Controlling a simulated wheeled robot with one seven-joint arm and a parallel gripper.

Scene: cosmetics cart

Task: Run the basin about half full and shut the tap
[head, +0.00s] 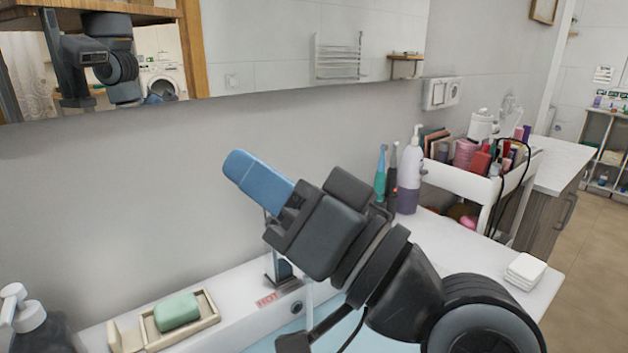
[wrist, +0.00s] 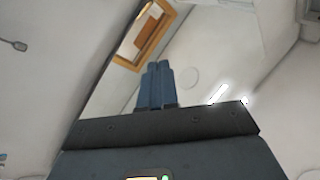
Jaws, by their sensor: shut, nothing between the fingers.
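My gripper (head: 238,165) is raised above the back of the washstand, its blue fingers together and pointing up and left. The shut fingers also show in the wrist view (wrist: 158,70), with nothing between them. The tap (head: 279,272) stands behind and below my gripper; my wrist hides most of it, including its spout. A red HOT label (head: 268,300) lies in front of its base. A pale vertical streak below my wrist may be running water; I cannot be sure. Only a light-blue strip of the basin (head: 262,343) shows at the bottom edge, so its water level cannot be told.
A green soap bar (head: 177,311) sits in a dish at the left, near a dark pump bottle (head: 40,330). A lilac pump bottle (head: 409,180), toothbrushes and a white cart (head: 462,184) of cosmetics stand at the right. White pads (head: 526,269) lie on the counter's right end.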

